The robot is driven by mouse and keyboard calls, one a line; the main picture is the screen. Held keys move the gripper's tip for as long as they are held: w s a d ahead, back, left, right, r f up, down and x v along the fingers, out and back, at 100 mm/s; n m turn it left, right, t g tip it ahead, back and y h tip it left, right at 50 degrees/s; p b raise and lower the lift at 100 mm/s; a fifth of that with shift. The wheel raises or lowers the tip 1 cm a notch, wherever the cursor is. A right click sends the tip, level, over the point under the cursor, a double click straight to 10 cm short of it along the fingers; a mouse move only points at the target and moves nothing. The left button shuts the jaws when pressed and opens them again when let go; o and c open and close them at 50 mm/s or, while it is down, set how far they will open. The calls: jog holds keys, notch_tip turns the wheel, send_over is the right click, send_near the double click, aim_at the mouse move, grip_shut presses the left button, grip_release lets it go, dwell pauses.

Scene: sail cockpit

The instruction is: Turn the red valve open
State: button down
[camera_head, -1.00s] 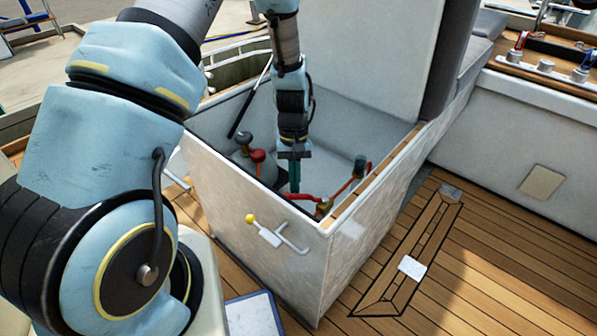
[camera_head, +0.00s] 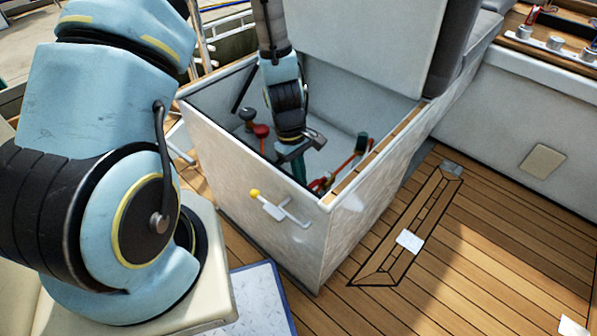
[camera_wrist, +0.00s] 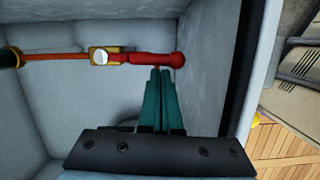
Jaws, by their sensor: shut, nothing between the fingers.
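The red valve is a red lever (camera_wrist: 145,58) with a round end, on a brass body (camera_wrist: 104,56), inside the open locker. In the wrist view the lever lies roughly in line with the orange hose. In the head view only a bit of red lever (camera_head: 319,184) shows past my gripper and the locker wall. My gripper (camera_wrist: 160,72) has green fingers, shut together and empty. Their tips are right beside the lever near its round end; I cannot tell whether they touch. In the head view the fingers (camera_head: 298,172) reach down into the locker, partly hidden.
The white locker wall (camera_head: 250,190) and wooden rim (camera_head: 375,155) stand close around my gripper. A dark-green fitting (camera_head: 362,141) ends the orange hose (camera_wrist: 55,57).

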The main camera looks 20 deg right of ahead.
jog(key=shift+s, duration=0.25)
dwell(0.5)
jog(key=w+a+r+p, duration=0.2)
jog(key=w+r, duration=0.3)
jog(key=r, duration=0.5)
jog(key=shift+w+a+r+p, duration=0.2)
jog(key=shift+a+r+p, duration=0.1)
jog(key=shift+a, duration=0.15)
